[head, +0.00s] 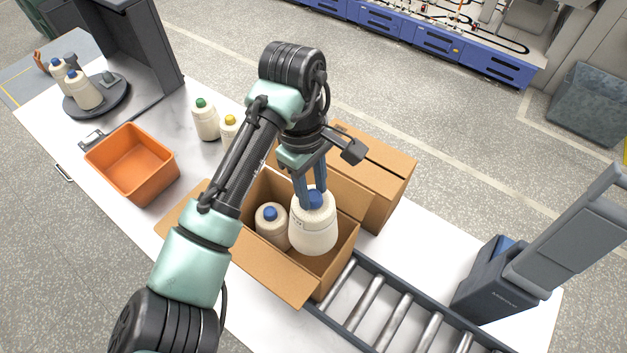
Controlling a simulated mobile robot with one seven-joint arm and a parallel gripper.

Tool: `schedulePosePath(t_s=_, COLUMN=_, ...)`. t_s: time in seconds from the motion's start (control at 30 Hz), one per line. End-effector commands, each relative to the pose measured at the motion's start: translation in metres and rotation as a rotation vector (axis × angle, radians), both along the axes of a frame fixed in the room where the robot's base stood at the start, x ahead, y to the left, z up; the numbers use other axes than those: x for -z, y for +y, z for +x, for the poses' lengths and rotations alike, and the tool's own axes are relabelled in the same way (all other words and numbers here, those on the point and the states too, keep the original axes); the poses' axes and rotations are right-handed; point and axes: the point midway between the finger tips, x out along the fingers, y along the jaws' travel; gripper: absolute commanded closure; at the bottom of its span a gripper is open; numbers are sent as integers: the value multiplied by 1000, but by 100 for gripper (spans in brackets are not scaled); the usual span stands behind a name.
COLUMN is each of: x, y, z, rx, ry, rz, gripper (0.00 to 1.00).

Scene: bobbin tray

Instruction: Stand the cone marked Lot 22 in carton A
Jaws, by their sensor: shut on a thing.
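My gripper (311,190) points down over the open cardboard carton (262,258) and is shut on the blue top of a large white cone (313,228). The held cone is upright, in or just above the right part of the carton; I cannot tell whether its base touches the floor. A smaller white cone with a blue top (270,228) stands in the carton to its left. Faint marking shows on the held cone, but I cannot read a lot number. No carton letter is readable.
A closed carton (385,175) stands behind the open one. Cones with green (206,120) and yellow (229,126) tops stand beyond. An orange bin (132,165) and a dark turntable with cones (98,97) are left. A roller conveyor (385,315) runs right.

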Motion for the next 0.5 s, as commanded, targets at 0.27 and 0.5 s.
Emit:
schedulePosePath(t_s=0.27, x=38, y=0, z=0, rx=-1, ry=-2, rz=0, gripper=100)
schedulePosePath(t_s=0.5, x=65, y=0, z=0, rx=0, ry=-1, rz=0, gripper=100)
